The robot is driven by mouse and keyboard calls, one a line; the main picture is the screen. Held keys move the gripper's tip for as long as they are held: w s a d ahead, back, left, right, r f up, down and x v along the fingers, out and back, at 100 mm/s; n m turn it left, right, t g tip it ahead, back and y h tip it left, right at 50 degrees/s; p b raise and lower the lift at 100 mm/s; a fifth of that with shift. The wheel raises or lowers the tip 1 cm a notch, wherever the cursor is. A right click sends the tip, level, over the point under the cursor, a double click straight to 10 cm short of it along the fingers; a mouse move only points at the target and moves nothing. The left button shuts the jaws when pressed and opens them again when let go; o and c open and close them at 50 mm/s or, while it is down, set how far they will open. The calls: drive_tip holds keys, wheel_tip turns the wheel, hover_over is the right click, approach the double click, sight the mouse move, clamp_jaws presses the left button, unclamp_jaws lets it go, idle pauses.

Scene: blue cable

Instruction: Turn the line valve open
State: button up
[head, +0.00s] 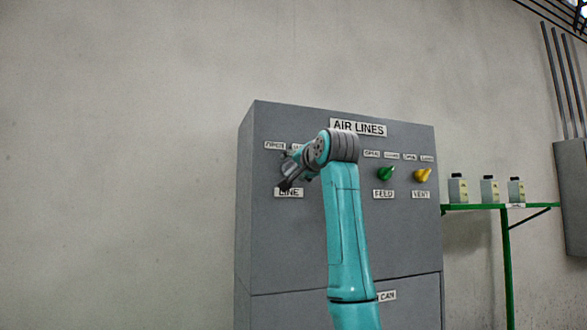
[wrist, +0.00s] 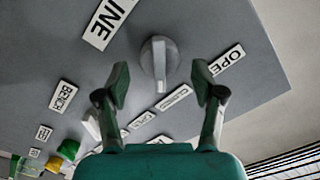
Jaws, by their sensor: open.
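The line valve is a grey round knob with a raised bar grip (wrist: 158,62), seen in the wrist view on the grey panel. Its LINE label (wrist: 107,22) is at the upper left and an OPEN label (wrist: 227,60) at the right. My gripper (wrist: 160,82) is open, with one finger to each side of the knob in the picture. The fingertips look just short of the knob, and I see no contact. In the head view my gripper (head: 288,178) is in front of the panel above the LINE label (head: 289,193) and hides the line valve.
The AIR LINES panel (head: 270,240) also carries a green FEED knob (head: 386,174) and a yellow VENT knob (head: 423,175), right of my arm. A green shelf (head: 470,207) with several small containers stands further right. The wall at left is bare.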

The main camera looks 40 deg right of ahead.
drive_tip(key=shift+x, duration=0.95)
drive_tip(key=c, duration=1.1)
